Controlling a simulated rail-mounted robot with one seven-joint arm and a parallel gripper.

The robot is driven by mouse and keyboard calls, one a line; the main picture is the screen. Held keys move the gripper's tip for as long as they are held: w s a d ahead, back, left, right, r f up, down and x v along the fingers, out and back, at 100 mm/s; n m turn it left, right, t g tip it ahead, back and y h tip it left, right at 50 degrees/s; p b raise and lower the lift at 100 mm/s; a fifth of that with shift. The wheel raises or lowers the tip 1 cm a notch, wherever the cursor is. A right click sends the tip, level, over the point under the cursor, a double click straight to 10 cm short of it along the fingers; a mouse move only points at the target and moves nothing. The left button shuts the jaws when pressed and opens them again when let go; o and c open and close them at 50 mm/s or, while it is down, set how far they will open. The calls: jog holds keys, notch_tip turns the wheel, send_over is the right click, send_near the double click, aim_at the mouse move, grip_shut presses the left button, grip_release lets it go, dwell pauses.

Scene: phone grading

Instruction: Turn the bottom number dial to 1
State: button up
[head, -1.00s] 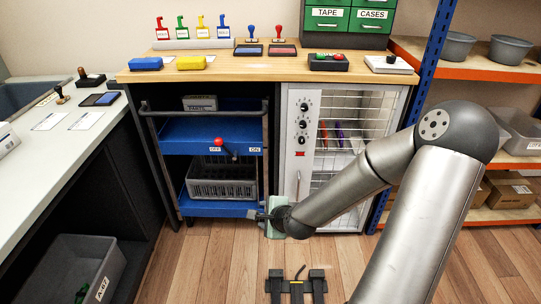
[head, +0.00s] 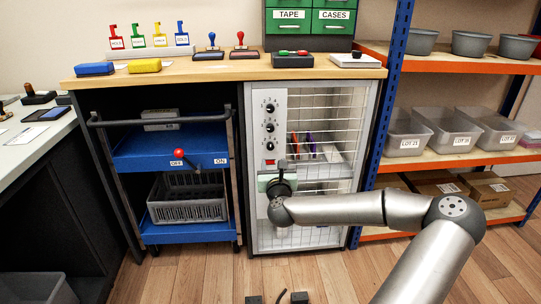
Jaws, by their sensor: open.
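A white cabinet (head: 258,212) with a wire-grid door stands under the wooden bench in the head view. Its panel carries three black dials in a column: the top dial (head: 270,108), the middle dial (head: 270,127) and the bottom number dial (head: 270,144). The marks around the dials are too small to read. A red switch (head: 270,162) sits below the bottom dial. My gripper (head: 282,168) is in front of the cabinet, below and slightly right of the bottom dial, apart from it. Its fingers are small in view and partly hidden by the wrist; it holds nothing visible.
A blue cart (head: 190,233) with a grey basket (head: 190,207) and a red-knobbed lever (head: 179,153) stands left of the cabinet. Shelving with a blue post (head: 388,120) and grey lot bins (head: 410,142) stands to the right. The bench (head: 220,68) overhangs above.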

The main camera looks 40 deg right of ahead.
aim_at(271, 148)
jog(key=b+x, duration=0.2)
jog(key=x, duration=0.7)
jog(key=shift+w, duration=0.15)
jog(key=c, duration=1)
